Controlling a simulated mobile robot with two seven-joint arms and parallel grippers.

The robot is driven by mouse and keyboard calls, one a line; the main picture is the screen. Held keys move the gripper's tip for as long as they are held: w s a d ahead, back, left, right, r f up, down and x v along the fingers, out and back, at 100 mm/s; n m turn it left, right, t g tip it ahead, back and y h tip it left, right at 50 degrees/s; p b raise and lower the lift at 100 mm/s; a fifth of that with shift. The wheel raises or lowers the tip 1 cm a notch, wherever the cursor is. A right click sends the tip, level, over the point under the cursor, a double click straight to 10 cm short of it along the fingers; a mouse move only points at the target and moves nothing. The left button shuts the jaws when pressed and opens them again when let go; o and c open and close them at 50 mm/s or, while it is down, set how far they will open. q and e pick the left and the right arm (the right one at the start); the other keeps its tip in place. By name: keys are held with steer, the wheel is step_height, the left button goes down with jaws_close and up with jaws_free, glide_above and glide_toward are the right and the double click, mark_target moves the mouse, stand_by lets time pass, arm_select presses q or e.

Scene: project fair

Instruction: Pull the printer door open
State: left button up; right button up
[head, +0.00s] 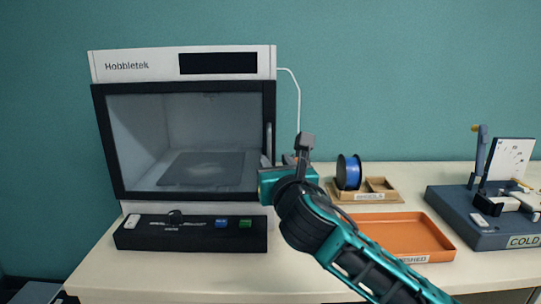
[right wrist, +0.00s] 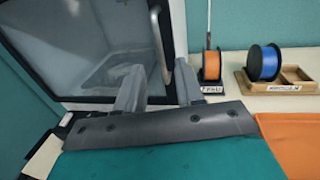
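The printer (head: 182,62) stands at the left of the table in the head view, against the wall. Its door (head: 185,150) has a black frame and a clear pane, and looks shut. The upright grey door handle (head: 269,140) is at the door's right edge. My right gripper (head: 268,166) is at the handle's lower end, its fingers mostly hidden there by its own teal body. In the right wrist view its two fingers (right wrist: 160,86) are apart, with the handle (right wrist: 160,40) showing between them. I cannot tell whether they touch it. My left gripper is not in view.
To the right are a blue spool (head: 348,172) on a wooden tray (head: 364,197), an orange tray (head: 400,235) and a dark blue station (head: 470,226). An orange spool (right wrist: 211,65) stands near the handle.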

mark_target(270, 153)
steer(key=shift+w+a, duration=0.2)
steer(key=shift+w, duration=0.75)
steer(key=shift+w+a, duration=0.15)
steer(key=shift+w, duration=0.75)
steer(key=shift+w+a, duration=0.2)
steer(key=shift+w, duration=0.75)
jaws_close()
